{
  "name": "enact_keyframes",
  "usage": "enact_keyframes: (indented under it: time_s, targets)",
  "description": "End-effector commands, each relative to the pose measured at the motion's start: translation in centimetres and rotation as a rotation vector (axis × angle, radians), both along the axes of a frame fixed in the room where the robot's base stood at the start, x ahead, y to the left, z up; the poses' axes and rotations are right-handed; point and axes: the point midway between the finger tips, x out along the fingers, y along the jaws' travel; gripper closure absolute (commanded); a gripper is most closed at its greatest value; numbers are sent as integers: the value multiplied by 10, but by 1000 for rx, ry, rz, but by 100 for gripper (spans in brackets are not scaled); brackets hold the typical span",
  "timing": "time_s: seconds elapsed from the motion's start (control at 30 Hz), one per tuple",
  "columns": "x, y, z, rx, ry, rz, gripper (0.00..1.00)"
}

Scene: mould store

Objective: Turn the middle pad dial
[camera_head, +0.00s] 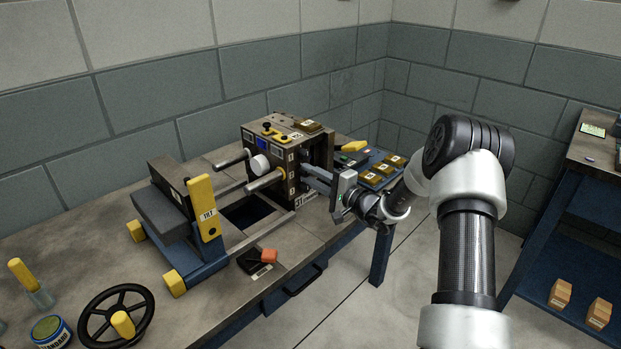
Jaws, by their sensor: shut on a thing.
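A brown mould block (291,162) stands upright on the bench, with a column of small pale labels down its near face. My gripper (309,176) reaches in from the right. Its fingertips are at the right edge of that face, at about mid height. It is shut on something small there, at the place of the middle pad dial. The fingers hide the dial, so I cannot see its shape or how far it is turned.
A second mould half with a yellow handle (204,206) stands left on a blue carriage. Guide rods span the gap. A black handwheel (117,314) is at front left. A blue tray (374,161) with brown blocks lies behind my gripper. Another bench stands at far right.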

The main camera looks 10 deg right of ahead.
Motion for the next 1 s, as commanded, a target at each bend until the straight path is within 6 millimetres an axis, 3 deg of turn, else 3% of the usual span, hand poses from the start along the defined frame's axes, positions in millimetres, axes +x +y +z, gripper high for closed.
enact_keyframes:
  time_s: [1.0]
  targets:
    - [0,-1,2,742,541,-1,100]
